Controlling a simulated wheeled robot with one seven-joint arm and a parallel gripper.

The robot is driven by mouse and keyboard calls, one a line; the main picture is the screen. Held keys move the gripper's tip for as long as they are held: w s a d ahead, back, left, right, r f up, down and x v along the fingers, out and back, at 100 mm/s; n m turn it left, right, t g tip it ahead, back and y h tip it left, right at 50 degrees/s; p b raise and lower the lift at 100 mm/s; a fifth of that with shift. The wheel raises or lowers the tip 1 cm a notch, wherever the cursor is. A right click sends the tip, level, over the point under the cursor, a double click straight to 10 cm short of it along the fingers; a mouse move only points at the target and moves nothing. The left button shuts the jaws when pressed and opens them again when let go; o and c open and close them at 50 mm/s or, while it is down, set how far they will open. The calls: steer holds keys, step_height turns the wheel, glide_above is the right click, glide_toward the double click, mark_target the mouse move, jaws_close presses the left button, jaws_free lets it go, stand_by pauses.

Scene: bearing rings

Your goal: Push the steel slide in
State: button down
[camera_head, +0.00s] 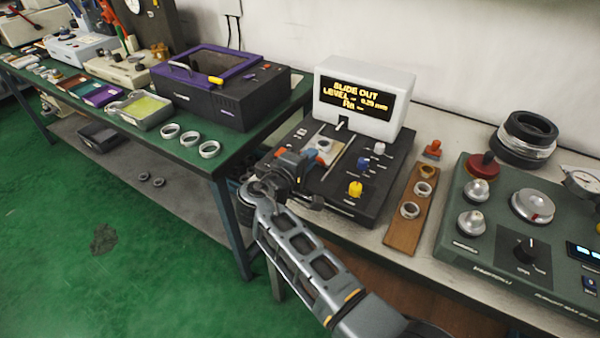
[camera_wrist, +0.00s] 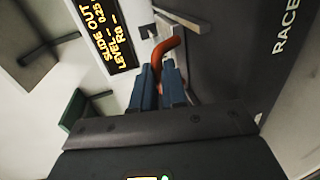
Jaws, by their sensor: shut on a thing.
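The steel slide (camera_head: 334,158) is a pale metal plate in the left part of the black measuring device (camera_head: 345,198). A ring (camera_head: 323,145) appears to sit on it. The device's screen (camera_head: 358,97) reads "SLIDE OUT". My gripper (camera_head: 306,163) is at the slide's near left side, and my arm hides part of that area. In the wrist view my gripper's blue fingers (camera_wrist: 165,78) are shut on an orange-brown curved handle (camera_wrist: 168,47). Metal parts of the slide (camera_wrist: 178,18) show just beyond the handle.
A wooden strip (camera_head: 404,235) with rings stands right of the device, and a green control unit (camera_head: 525,225) is further right. On the green table (camera_head: 210,158) at left are several loose rings and a purple-lidded box (camera_head: 215,85). Blue and yellow knobs rise from the device.

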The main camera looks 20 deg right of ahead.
mark_target(319, 146)
steer(key=x, duration=0.1)
steer(key=b+x, duration=0.1)
steer(key=x, duration=0.3)
steer(key=shift+r+b, duration=0.3)
steer(key=shift+r, duration=0.05)
steer(key=shift+w+d+r, duration=0.1)
steer(key=shift+d+r, duration=0.05)
steer(key=shift+d, duration=0.05)
steer(key=c, duration=1.2)
jaws_free()
steer(key=shift+o, duration=0.2)
steer(key=shift+b+v, duration=0.35)
steer(key=shift+v, duration=3.5)
